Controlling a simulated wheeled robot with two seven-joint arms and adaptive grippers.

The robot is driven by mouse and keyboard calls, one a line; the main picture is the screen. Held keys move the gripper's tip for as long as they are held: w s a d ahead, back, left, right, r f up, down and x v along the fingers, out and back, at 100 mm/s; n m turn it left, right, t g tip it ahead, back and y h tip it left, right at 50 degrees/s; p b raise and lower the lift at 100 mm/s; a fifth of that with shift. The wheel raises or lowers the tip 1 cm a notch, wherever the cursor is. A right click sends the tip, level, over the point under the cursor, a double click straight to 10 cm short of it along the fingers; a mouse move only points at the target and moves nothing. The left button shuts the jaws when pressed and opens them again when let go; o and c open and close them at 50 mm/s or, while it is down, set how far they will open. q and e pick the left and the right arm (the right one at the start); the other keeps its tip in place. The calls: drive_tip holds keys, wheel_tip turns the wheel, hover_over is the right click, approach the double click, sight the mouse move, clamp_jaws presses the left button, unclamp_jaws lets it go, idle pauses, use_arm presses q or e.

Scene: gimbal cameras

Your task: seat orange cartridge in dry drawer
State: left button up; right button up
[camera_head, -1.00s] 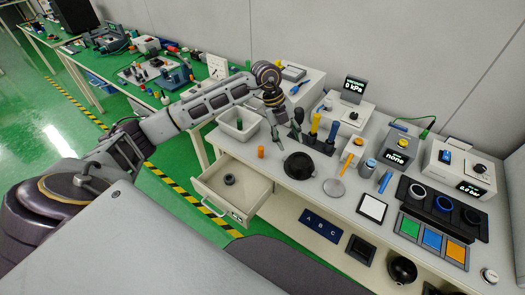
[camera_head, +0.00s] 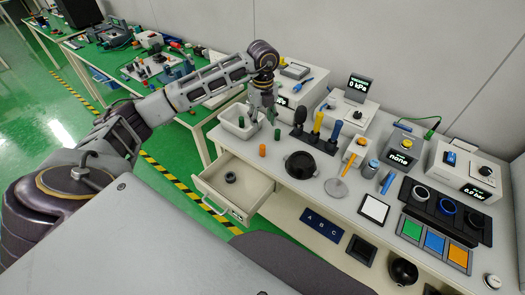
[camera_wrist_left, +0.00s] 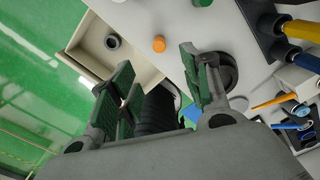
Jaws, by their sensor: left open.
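The orange cartridge (camera_head: 262,150) is a small upright cylinder on the bench top, close to the open drawer; it also shows in the left wrist view (camera_wrist_left: 159,44). The drawer (camera_head: 254,199) is pulled out from the bench front, with a dark ring-shaped piece (camera_head: 230,177) on its floor. Its label is too small to read. My left gripper (camera_head: 263,117) is open and empty, above the bench behind the orange cartridge. In the left wrist view its green-padded fingers (camera_wrist_left: 157,58) are spread apart, touching nothing that I can make out. My right gripper is not in view.
A green cylinder (camera_head: 277,135) stands just behind the orange cartridge. A white bin (camera_head: 226,128) is left of the gripper. A black round bowl (camera_head: 300,165) and a stand with colored handles (camera_head: 318,122) lie to the right.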

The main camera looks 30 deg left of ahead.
use_arm(q)
hover_over(262, 146)
wheel_tip(262, 146, down, 6)
drive_tip(key=shift+d+f, duration=0.1)
drive_tip(key=shift+f, duration=0.15)
drive_tip(key=shift+w+f, duration=0.1)
drive_tip(key=shift+f, duration=0.75)
wheel_tip(262, 146, down, 3)
drive_tip(key=shift+f+p, duration=0.15)
drive_tip(key=shift+p, duration=0.4)
drive_tip(key=shift+f, duration=0.75)
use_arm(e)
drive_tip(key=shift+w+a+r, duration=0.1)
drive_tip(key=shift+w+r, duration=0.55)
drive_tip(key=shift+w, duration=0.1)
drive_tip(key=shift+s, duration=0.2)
